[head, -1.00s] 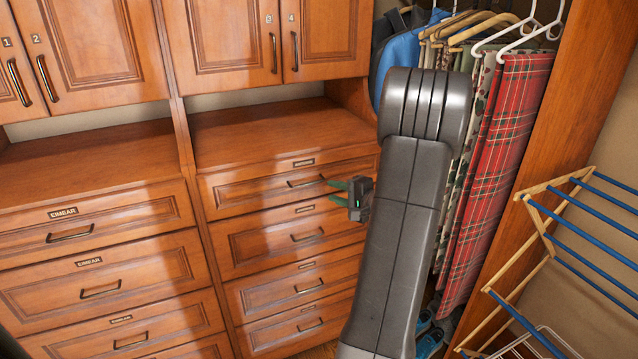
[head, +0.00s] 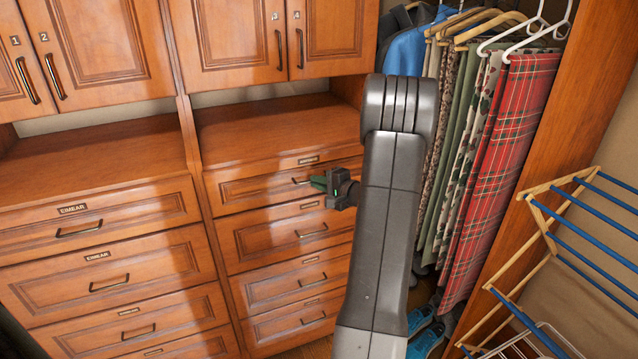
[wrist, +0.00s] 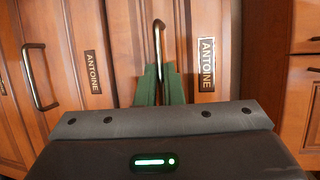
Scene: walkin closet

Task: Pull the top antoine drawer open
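The top antoine drawer (head: 245,191) is the uppermost in the right-hand wooden column and looks closed. Its metal bar handle (wrist: 158,42) stands between my green fingers in the wrist view, which is turned sideways. The drawer's ANTOINE label (wrist: 206,64) is right of the handle there. My gripper (head: 314,183) is at this handle in the head view, its fingers close together. In the wrist view my gripper (wrist: 160,75) is shut on the handle, with the fingers on either side of it. My arm hides the right part of the drawer front.
A lower drawer with an ANTOINE label (wrist: 93,70) is just below. EIMEAR drawers (head: 80,227) stand to the left. Trousers on hangers (head: 500,160) hang to the right, and a drying rack (head: 560,230) stands at far right. Blue shoes (head: 425,330) lie on the floor.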

